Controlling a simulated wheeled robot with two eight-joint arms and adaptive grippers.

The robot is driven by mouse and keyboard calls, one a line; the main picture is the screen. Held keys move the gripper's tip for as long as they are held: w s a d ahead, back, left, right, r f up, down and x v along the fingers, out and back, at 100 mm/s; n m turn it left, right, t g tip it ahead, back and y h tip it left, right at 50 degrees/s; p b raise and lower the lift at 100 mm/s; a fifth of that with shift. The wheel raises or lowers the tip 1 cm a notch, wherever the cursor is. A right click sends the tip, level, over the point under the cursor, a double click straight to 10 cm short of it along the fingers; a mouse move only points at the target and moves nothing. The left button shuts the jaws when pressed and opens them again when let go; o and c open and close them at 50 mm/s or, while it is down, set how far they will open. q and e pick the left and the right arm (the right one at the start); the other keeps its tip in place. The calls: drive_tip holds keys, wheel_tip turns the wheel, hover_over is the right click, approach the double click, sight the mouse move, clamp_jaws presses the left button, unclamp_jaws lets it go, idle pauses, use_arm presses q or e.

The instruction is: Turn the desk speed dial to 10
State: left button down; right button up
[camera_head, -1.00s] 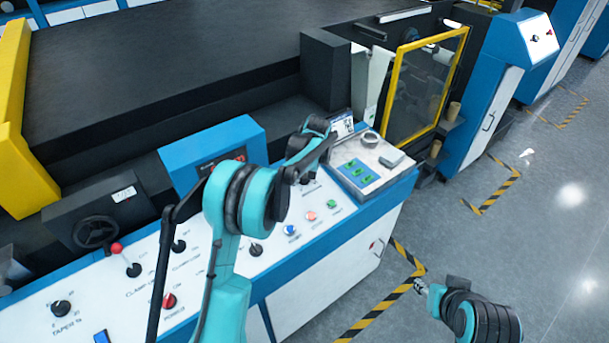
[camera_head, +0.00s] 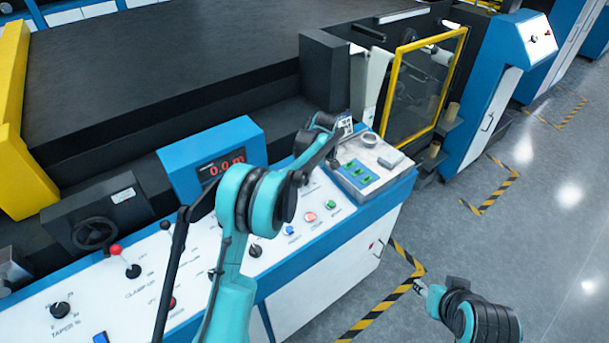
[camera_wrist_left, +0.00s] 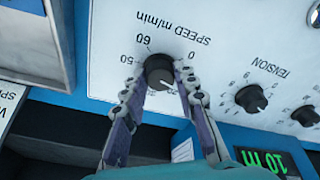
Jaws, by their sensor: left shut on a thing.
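The speed dial (camera_wrist_left: 158,72) is a black round knob on the white panel, under upside-down "SPEED m/min" lettering in the left wrist view. The marks 0, 50 and 60 show around it; the rest of the scale is hidden by the fingers. My left gripper (camera_wrist_left: 160,88) is shut on this dial, one finger on each side. The dial's exact setting is hard to read. In the head view my left arm covers the dial. My right gripper (camera_head: 422,288) hangs over the floor, away from the desk; its fingers are too small to judge.
A tension knob (camera_wrist_left: 250,98) sits beside the dial, with another black knob beyond it. A blue box with a red display (camera_head: 221,165) reading about 0.0 stands behind the panel. Coloured buttons (camera_head: 310,217) and a red-topped lever (camera_head: 117,250) are on the desk.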

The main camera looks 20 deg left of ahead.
use_arm(q)
drive_tip(key=shift+n, duration=1.2)
drive_tip(key=c, duration=1.2)
unclamp_jaws()
drive_tip(key=shift+r, duration=0.1)
drive_tip(key=v, duration=1.1)
drive_tip(key=shift+w+d+r, duration=0.15)
drive_tip(key=shift+r, duration=0.3)
